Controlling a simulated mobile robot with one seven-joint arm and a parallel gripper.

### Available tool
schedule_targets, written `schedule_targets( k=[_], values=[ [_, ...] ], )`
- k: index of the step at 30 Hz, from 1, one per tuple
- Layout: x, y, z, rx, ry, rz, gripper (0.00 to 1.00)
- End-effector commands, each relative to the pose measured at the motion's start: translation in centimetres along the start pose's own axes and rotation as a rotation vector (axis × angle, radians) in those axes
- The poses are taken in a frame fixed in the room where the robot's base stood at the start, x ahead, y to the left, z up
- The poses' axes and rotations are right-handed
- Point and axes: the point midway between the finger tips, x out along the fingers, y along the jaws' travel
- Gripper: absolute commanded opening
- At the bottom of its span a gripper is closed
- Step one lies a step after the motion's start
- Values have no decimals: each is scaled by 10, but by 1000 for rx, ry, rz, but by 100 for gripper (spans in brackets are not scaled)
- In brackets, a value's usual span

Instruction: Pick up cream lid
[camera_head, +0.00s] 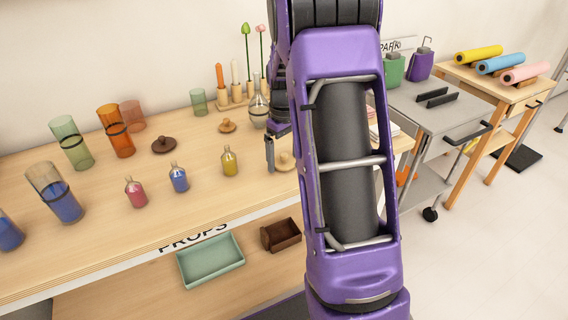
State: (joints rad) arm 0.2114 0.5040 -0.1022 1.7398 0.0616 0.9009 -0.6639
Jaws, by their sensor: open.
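A pale cream lid (286,163) with a small knob lies on the wooden prop table, just left of my purple arm, which may hide part of it. My gripper (274,152) points down at the lid. One dark finger shows at the lid's left side; the other is hidden behind my arm. The jaws are open, and I cannot tell whether the finger touches the lid.
A clear flask (259,110) stands close behind my gripper. A yellow bottle (230,162), a blue bottle (179,178) and a pink bottle (135,192) stand left of it. A green tray (211,261) is on the lower shelf. A grey cart (440,109) stands right.

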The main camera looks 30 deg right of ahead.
Motion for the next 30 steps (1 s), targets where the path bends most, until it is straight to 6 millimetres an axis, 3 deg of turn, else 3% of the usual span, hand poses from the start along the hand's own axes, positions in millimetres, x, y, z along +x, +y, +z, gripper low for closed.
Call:
schedule_targets(
  k=[4, 16, 23, 30],
  values=[
    [-1, 0, 0, 0, 1, 0, 96],
    [-1, 0, 0, 1, 1, 0, 25],
    [-3, 0, 0, 1, 1, 1, 25],
    [-39, 1, -1, 2, 4, 2, 25]
  ],
)
